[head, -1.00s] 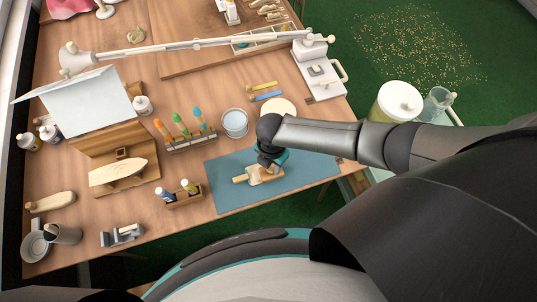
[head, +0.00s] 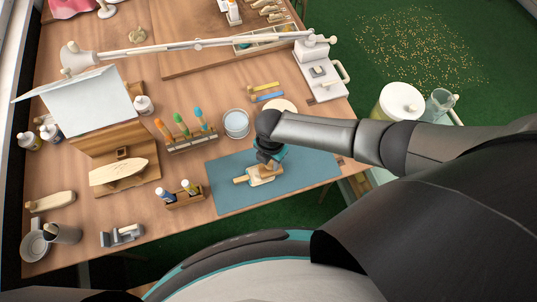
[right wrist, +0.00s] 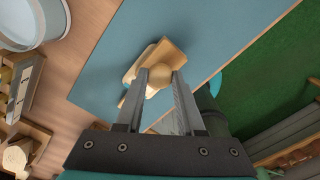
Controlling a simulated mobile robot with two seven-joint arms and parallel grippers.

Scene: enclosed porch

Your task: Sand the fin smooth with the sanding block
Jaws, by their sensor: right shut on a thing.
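My right gripper (head: 267,164) is low over the blue mat (head: 225,168), at the front right of the bench. In the right wrist view, its fingers (right wrist: 160,77) stand on both sides of a round knob on a tan wooden block, which looks like the sanding block (right wrist: 171,51). In the head view the block (head: 266,179) is partly hidden by the gripper. A paler flat wooden piece, probably the fin (head: 240,180), pokes out to the left from under the block. Whether block and fin touch is hard to tell. My left gripper is not in view.
A small wooden rack with bottles (head: 184,196) stands just left of the mat. A glass bowl (head: 236,124) and a rack of coloured tools (head: 190,141) stand behind. A board-shaped wooden piece (head: 118,172) rests further left. The mat's right part is clear.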

